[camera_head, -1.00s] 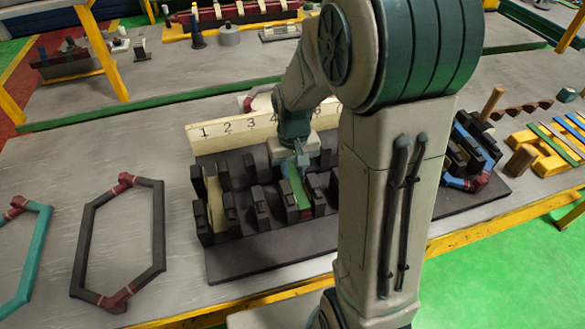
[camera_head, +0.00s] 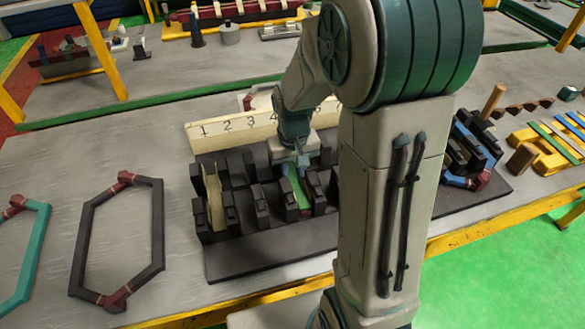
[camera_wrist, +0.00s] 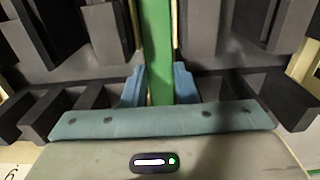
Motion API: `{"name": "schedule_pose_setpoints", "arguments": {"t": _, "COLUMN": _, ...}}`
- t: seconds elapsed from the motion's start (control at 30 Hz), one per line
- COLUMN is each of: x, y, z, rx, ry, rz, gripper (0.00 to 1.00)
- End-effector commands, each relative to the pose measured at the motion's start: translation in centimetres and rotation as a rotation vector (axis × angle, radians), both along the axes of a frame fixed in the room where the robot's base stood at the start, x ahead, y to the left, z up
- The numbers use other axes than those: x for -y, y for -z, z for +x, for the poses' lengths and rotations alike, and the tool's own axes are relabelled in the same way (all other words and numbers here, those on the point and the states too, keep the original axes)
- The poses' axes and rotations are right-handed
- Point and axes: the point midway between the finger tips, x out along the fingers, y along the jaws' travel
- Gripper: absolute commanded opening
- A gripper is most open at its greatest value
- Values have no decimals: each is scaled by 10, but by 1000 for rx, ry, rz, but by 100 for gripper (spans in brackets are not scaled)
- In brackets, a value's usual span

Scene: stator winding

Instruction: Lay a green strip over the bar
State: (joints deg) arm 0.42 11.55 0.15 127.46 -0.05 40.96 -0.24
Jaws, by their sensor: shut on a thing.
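A green strip (camera_wrist: 158,50) runs lengthwise between the blue fingers of my gripper (camera_wrist: 159,88) in the wrist view. My gripper is shut on the strip. In the head view my gripper (camera_head: 301,160) is low over the black slotted fixture (camera_head: 270,250), and the green strip (camera_head: 297,188) lies along a slot between black blocks. A pale edge shows beside the strip in the wrist view. The bar under the strip is mostly hidden, and I cannot tell whether the strip touches it.
A cream board with numbers (camera_head: 225,130) stands behind the fixture. A dark hexagonal coil (camera_head: 155,230) and a teal one (camera_head: 38,250) lie at left. More strips lie on a yellow rack (camera_head: 545,150) at right. Tall black blocks stand close on both sides of my gripper.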

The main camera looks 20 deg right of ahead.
Motion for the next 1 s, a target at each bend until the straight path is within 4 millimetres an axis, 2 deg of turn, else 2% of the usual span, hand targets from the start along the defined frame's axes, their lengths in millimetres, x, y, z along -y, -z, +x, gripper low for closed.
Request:
{"name": "schedule_pose_setpoints", "arguments": {"t": 0.43, "x": 0, "y": 3, "z": 0, "rx": 0, "ry": 0, "rz": 0, "gripper": 0}}
{"name": "schedule_pose_setpoints", "arguments": {"t": 0.47, "x": 0, "y": 3, "z": 0, "rx": 0, "ry": 0, "rz": 0, "gripper": 35}}
{"name": "schedule_pose_setpoints", "arguments": {"t": 0.5, "x": 0, "y": 3, "z": 0, "rx": 0, "ry": 0, "rz": 0, "gripper": 46}}
{"name": "schedule_pose_setpoints", "arguments": {"t": 0.53, "x": 0, "y": 3, "z": 0, "rx": 0, "ry": 0, "rz": 0, "gripper": 52}}
{"name": "schedule_pose_setpoints", "arguments": {"t": 1.0, "x": 0, "y": 3, "z": 0, "rx": 0, "ry": 0, "rz": 0, "gripper": 52}}
